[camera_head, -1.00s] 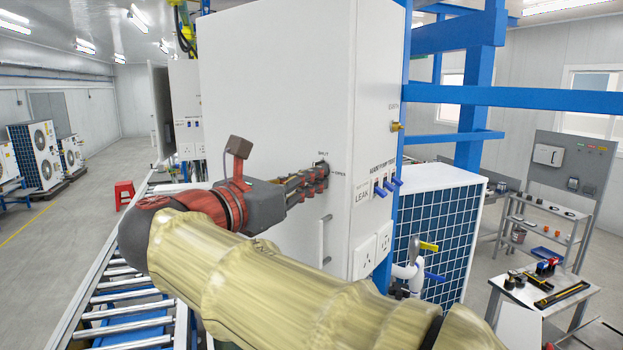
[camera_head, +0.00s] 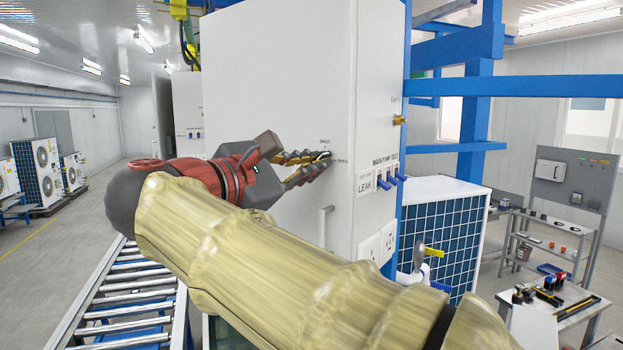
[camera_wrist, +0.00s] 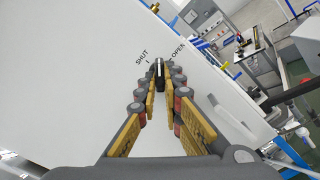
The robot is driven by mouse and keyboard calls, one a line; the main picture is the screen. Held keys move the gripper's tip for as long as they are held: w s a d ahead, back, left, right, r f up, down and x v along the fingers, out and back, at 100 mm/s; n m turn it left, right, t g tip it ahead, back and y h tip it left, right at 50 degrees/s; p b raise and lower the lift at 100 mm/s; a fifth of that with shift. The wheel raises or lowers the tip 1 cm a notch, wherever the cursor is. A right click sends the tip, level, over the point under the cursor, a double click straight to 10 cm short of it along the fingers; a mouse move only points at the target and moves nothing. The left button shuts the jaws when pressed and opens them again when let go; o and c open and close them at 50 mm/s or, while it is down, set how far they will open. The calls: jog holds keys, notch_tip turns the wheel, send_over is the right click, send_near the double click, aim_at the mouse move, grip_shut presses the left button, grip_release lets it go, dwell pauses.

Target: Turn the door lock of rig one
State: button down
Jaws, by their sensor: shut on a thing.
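The door lock of rig one is a small dark knob (camera_wrist: 159,70) on the white cabinet door (camera_head: 262,80). The words SHUT and OPEN are printed beside it, and SHUT is left of OPEN in the wrist view. My gripper (camera_head: 325,160) has its two fingers on either side of the knob and is shut on it; it also shows in the wrist view (camera_wrist: 160,80). In the head view the fingertips largely hide the knob. Its exact angle against the marks is hard to tell. The door lies flat against the cabinet front.
A vertical door handle (camera_head: 324,226) is below the lock. Blue switches (camera_head: 388,180) and white sockets (camera_head: 378,248) are on the cabinet's right side. A roller conveyor (camera_head: 125,300) runs at the left. A blue-finned unit (camera_head: 445,235) and a tool table (camera_head: 550,300) stand at the right.

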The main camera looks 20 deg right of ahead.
jog(key=shift+w+r+m+b, duration=0.1)
jog(key=shift+m+b, duration=2.95)
jog(key=shift+m, duration=1.05)
jog(key=c, duration=1.9)
grip_release()
jog(key=shift+r, duration=0.1)
jog(key=v, duration=1.2)
jog(key=shift+a, duration=0.1)
